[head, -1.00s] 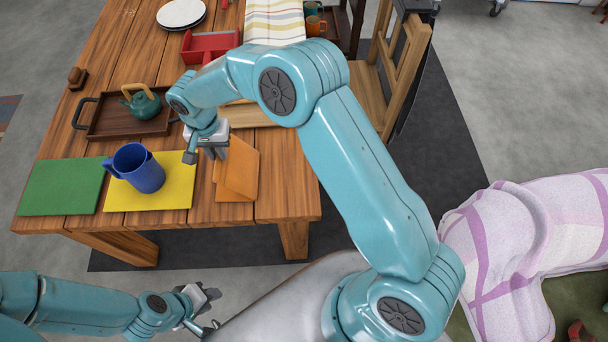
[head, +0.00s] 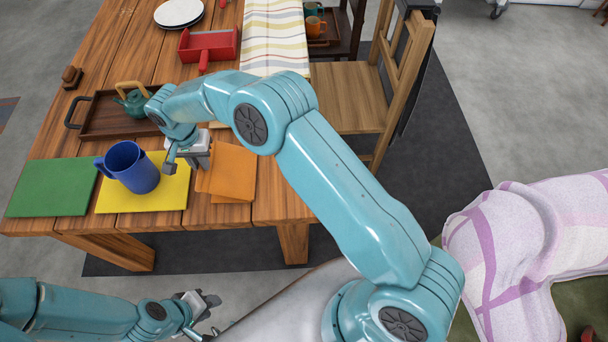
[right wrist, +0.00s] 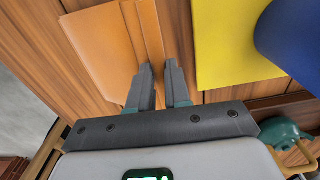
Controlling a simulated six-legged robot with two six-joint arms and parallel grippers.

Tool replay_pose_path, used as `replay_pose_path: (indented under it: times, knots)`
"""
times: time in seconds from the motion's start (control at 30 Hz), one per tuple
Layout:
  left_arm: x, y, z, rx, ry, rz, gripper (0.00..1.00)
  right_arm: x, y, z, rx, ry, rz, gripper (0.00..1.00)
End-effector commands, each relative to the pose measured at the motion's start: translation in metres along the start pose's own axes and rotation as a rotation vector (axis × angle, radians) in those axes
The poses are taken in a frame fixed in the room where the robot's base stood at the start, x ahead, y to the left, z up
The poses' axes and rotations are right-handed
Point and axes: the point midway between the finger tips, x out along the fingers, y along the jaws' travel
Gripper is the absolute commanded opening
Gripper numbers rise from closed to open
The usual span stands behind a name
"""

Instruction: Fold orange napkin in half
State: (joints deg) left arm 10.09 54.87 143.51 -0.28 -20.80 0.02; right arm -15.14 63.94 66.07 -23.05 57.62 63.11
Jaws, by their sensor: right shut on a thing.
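The orange napkin (head: 234,170) lies near the front edge of the wooden table, right of the yellow placemat. An upper layer overlaps a lower one, whose edge shows at the front. My right gripper (head: 186,160) is at the napkin's left edge and is shut on it. In the right wrist view the napkin (right wrist: 100,45) spreads from the fingertips (right wrist: 162,72), with narrow strips and crease lines beside them. The fingers hide the exact pinch. My left gripper (head: 206,312) is low, off the table's front, with its fingers apart and empty.
A blue mug (head: 133,168) stands on the yellow placemat (head: 150,203), close left of my right gripper. A green placemat (head: 48,188) lies farther left. A tray (head: 100,118) with a teapot (head: 136,103) sits behind. A red tray (head: 208,45) is farther back.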

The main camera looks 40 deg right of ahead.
Motion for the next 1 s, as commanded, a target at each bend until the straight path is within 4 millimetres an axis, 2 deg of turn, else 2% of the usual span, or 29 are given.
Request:
replay_pose_path:
  times: [0.23,0.53,0.77,0.8,0.9,1.0]
  knots:
    - [0.005,-0.002,0.000,0.000,0.000,0.000,0.34,0.006,-0.001,0.000,0.000,-0.001,0.000,0.01]
    - [0.039,-0.014,-0.001,0.000,0.000,0.000,0.34,0.051,-0.014,0.000,0.000,0.000,-0.001,0.01]
    - [0.037,-0.013,-0.001,0.000,0.000,0.000,0.34,0.050,-0.015,0.000,0.000,0.000,-0.001,0.01]
    - [0.037,-0.013,-0.001,0.000,0.000,0.000,0.34,0.050,-0.015,0.000,0.000,0.000,0.000,0.21]
    - [0.037,-0.013,-0.001,0.000,0.000,0.000,0.34,0.050,-0.015,0.000,0.000,0.000,0.000,0.47]
    - [0.037,-0.013,-0.001,0.000,0.000,0.000,0.34,0.050,-0.015,0.000,0.000,0.000,0.000,0.47]
